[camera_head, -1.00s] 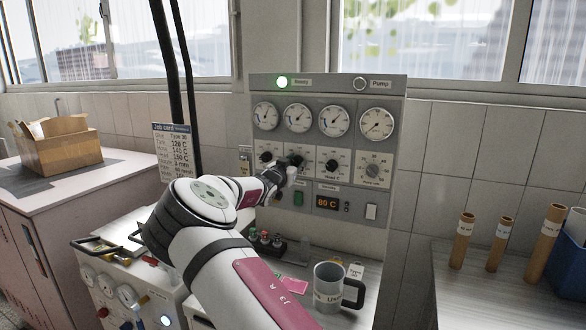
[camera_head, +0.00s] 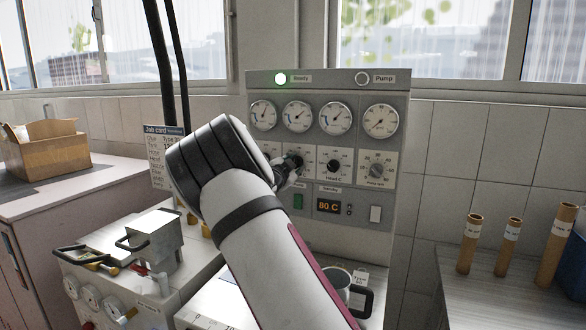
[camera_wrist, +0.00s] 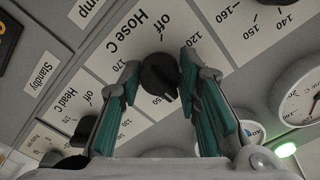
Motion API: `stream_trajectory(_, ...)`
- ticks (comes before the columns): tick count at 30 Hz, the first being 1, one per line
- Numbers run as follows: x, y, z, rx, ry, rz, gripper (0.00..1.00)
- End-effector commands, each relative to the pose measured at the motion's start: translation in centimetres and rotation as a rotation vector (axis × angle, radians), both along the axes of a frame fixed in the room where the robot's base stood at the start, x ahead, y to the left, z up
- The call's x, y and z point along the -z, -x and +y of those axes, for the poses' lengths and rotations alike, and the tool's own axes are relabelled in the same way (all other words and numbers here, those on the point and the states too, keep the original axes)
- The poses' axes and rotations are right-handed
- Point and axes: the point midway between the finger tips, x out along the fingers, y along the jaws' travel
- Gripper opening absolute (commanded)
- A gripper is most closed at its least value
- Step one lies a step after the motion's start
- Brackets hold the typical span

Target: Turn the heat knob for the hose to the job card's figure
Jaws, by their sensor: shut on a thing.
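The hose knob (camera_wrist: 158,73) is a round black dial on a white plate lettered "Hose C", seen upside down in the wrist view. Its scale shows off, 120 and 170. A pale pointer mark shows at its lower edge; its exact figure is unclear. My gripper (camera_wrist: 160,72) is shut on the knob, one green pad on either side.
The head knob (camera_head: 334,165) sits close by on the right, with the pump knob (camera_head: 377,170) beyond it. The ready lamp (camera_head: 281,79) glows green.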

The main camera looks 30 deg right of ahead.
Motion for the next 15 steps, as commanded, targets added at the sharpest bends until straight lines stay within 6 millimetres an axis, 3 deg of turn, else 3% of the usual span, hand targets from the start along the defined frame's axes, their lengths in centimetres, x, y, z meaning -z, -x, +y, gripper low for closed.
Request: stream_trajectory(15, 0.06, -0.01, 0.02, 0.0, -0.028, -0.034, 0.03)
